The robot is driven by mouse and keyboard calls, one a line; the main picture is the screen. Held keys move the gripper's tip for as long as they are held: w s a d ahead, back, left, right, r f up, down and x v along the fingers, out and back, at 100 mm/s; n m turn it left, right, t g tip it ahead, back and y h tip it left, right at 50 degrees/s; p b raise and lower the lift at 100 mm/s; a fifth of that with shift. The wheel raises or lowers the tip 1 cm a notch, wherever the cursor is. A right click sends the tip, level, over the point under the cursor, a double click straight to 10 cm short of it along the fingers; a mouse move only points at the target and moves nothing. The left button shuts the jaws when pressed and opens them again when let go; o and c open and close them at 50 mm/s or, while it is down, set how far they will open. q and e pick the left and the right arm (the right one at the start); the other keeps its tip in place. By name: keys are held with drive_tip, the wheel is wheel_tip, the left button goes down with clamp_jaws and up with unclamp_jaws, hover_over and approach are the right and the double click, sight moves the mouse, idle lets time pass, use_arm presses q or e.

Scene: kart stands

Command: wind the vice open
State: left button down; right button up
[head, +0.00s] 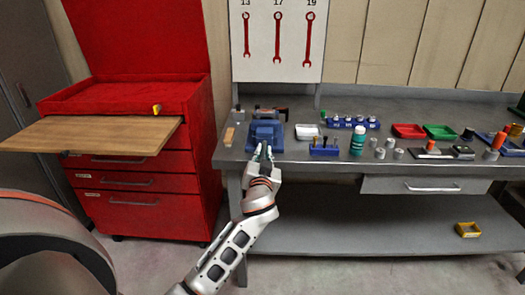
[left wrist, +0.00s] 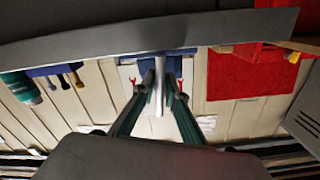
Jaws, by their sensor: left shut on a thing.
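The blue vice (head: 265,132) stands on the workbench near its left end. My left gripper (head: 263,153) is at the front of the vice, at the bench's front edge. In the left wrist view my left gripper (left wrist: 160,88) has its two dark green fingers on either side of a pale grey bar (left wrist: 159,66), which looks like the vice handle. The fingers are shut on this bar. Blue parts of the vice (left wrist: 178,68) show behind the fingertips. In the head view the fingers hide the handle, and the jaw gap is too small to judge. My right gripper is not in view.
The grey workbench (head: 430,172) holds a white tray (head: 308,131), a blue rack (head: 324,148), a green bottle (head: 358,141), red (head: 408,131) and green bins (head: 440,132). A red tool cabinet (head: 150,190) with a wooden board (head: 90,134) stands left. Floor in front is open.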

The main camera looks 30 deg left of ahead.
use_arm(q)
drive_tip(key=shift+r+m+p, duration=0.1)
drive_tip(key=shift+m+p, duration=0.3)
drive_tip(key=shift+m, duration=0.5)
drive_tip(key=shift+m+p, duration=0.4)
drive_tip(key=shift+m, duration=0.5)
drive_tip(key=shift+m+p, duration=0.45)
drive_tip(key=shift+m, duration=0.55)
drive_tip(key=m+p, duration=0.1)
drive_tip(key=m, duration=0.1)
drive_tip(key=shift+m, duration=0.3)
drive_tip(key=m+p, duration=0.1)
drive_tip(key=m, duration=0.1)
drive_tip(key=shift+m, duration=0.4)
drive_tip(key=m+p, duration=0.2)
drive_tip(key=m, duration=0.1)
drive_tip(key=shift+m+p, duration=0.4)
drive_tip(key=shift+m, duration=0.8)
